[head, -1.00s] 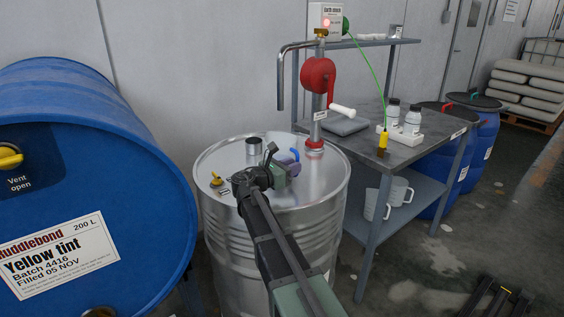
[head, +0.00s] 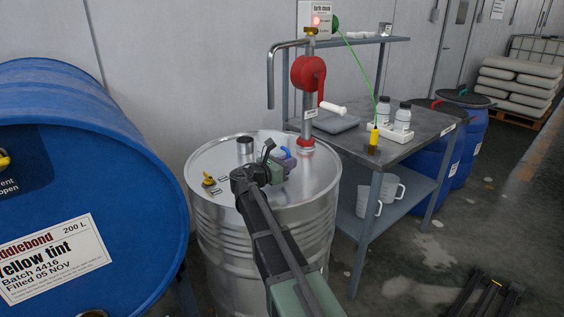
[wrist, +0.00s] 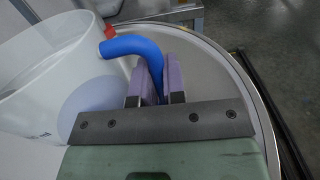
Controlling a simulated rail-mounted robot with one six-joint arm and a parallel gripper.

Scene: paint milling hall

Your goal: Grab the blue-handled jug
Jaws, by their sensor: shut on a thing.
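In the wrist view, a white jug (wrist: 45,75) stands at the left, with a curved blue handle (wrist: 130,46) reaching to the right. My gripper (wrist: 160,80) has its two purple pads on either side of the handle's lower part, shut on it. In the head view, my gripper (head: 288,162) is low over the steel drum's top, with a bit of the blue handle (head: 286,150) beside the pads. I cannot make out the jug's body in the head view.
The steel drum (head: 215,225) carries a red hand pump (head: 307,74), a short grey pipe (head: 245,146) and a yellow fitting (head: 208,181). A large blue drum (head: 90,110) lies at the left. A metal table (head: 415,125) with bottles (head: 403,116) stands at the right, white mugs (head: 390,186) below.

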